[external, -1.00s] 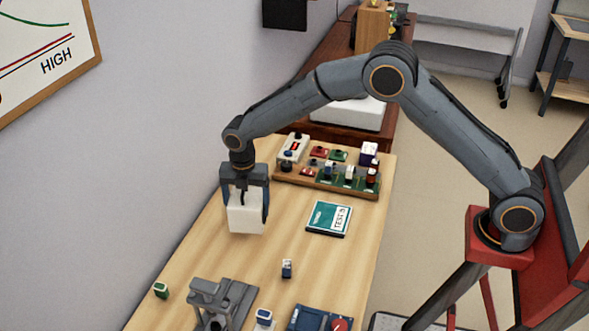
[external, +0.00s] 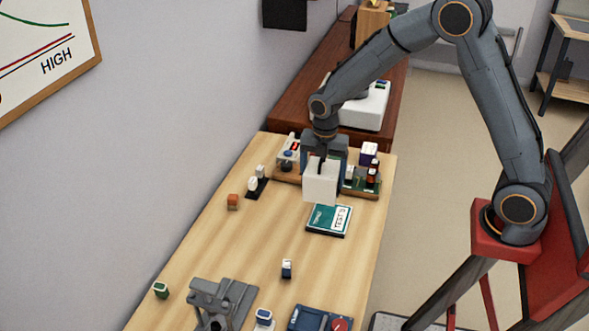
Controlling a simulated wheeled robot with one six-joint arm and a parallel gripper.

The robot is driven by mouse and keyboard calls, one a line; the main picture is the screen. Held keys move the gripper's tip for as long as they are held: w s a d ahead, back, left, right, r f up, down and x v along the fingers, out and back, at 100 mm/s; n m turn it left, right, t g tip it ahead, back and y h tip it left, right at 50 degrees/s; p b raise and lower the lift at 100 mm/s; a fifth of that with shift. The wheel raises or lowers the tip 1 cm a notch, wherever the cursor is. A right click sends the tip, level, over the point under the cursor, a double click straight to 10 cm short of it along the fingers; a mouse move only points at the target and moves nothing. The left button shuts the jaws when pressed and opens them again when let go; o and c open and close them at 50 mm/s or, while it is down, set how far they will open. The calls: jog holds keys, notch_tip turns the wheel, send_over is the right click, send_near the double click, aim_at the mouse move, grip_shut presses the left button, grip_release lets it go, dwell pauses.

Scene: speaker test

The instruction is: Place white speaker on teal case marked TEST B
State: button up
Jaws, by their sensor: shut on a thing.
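The white speaker (external: 320,186) is a pale box held in my gripper (external: 322,172). The gripper's dark fingers are shut on its two sides. The teal case (external: 330,219) lies flat on the wooden table, with a white label that reads TEST and a letter I cannot read clearly.
Behind the gripper is a wooden tray (external: 287,178) with several small parts. An orange block (external: 233,202) and a white piece on a black base (external: 254,187) stand to the left. A grey fixture (external: 222,300) and a blue box (external: 318,318) are nearer. The middle of the table is mostly clear.

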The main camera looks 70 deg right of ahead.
aim_at(333, 177)
jog(key=s, duration=0.2)
jog(key=s+d, duration=0.1)
jog(key=shift+f+p, duration=0.25)
jog(key=shift+p, duration=0.05)
notch_tip(333, 177, down, 4)
jog(key=shift+f+p, duration=0.25)
jog(key=shift+p, duration=0.3)
jog(key=shift+w+f+p, duration=0.1)
jog(key=shift+f+p, duration=0.55)
jog(key=shift+f, duration=1.75)
jog(key=shift+f, duration=0.2)
jog(key=o, duration=1.8)
jog(key=shift+c, duration=0.2)
